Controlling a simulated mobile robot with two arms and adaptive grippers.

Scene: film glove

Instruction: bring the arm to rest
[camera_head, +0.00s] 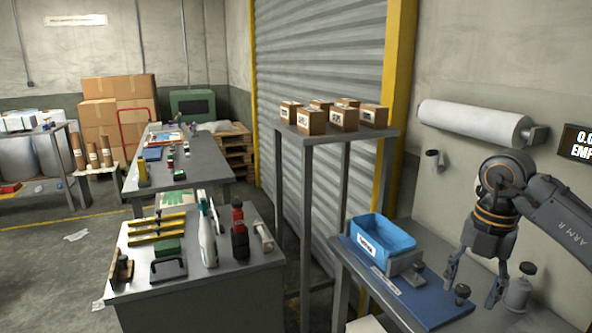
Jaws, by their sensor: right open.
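My right arm (552,212) comes in from the right edge and bends downward at a round joint. My right gripper (473,290) hangs from it over the right bench, fingers pointing down and spread apart, with nothing between them that I can make out. One finger is above the blue mat, and the other is close to a grey cylinder with a dark knob (518,289). I cannot tell whether they touch. My left gripper is not in view.
A blue bin (382,238) stands on the blue mat (425,305), near small dark-knobbed items (462,293). A tall stand (290,131) bears several small cartons. A wall roll (475,122) hangs behind my right arm. A tool-covered bench (250,275) stands left of centre.

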